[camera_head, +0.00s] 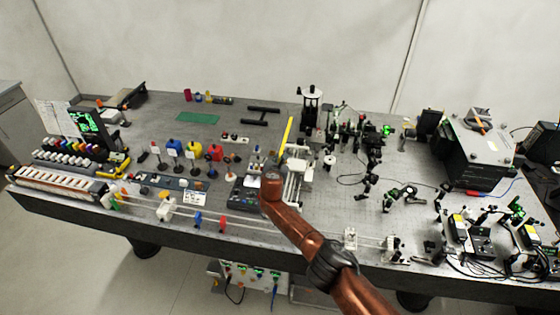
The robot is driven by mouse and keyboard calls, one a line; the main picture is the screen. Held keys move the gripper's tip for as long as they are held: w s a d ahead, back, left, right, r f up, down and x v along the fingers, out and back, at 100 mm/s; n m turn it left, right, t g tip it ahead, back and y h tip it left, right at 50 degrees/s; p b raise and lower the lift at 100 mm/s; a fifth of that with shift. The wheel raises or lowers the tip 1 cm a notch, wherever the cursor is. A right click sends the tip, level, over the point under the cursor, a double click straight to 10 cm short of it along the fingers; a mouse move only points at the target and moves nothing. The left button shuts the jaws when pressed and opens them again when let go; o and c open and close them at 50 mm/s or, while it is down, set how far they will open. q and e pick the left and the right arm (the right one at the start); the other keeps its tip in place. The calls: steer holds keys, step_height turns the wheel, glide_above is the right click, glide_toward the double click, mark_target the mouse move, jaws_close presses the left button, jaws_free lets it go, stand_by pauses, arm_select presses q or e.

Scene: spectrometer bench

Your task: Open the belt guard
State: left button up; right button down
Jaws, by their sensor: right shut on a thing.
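The belt guard, seen as a thin yellow panel (286,134), stands steeply tilted beside the white mechanism (294,172) at the middle of the bench. My right arm reaches in from the bottom right. My right gripper (270,176) is at the lower end of the yellow panel, at the left side of the white mechanism. It is shut on the guard, but its fingertips and the exact point of contact are mostly hidden behind my own wrist. My left gripper is not in view.
A row of coloured knobs and small posts (191,152) stands to the left of my gripper. A dark cylinder on a stand (312,100) is behind. Optics (372,150) and a large black box (475,150) crowd the right. White rails (230,222) run along the front edge.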

steer(key=shift+s+a+f, duration=0.1)
steer(key=shift+f, duration=0.2)
steer(key=c, duration=2.4)
jaws_free()
steer(key=shift+w+a, duration=0.1)
steer(key=shift+w, duration=0.1)
steer(key=shift+r, duration=0.15)
steer(key=shift+s, duration=0.15)
steer(key=shift+s+a+r, duration=0.15)
steer(key=shift+s+r, duration=0.05)
steer(key=shift+s, duration=0.45)
steer(key=shift+v, duration=5.15)
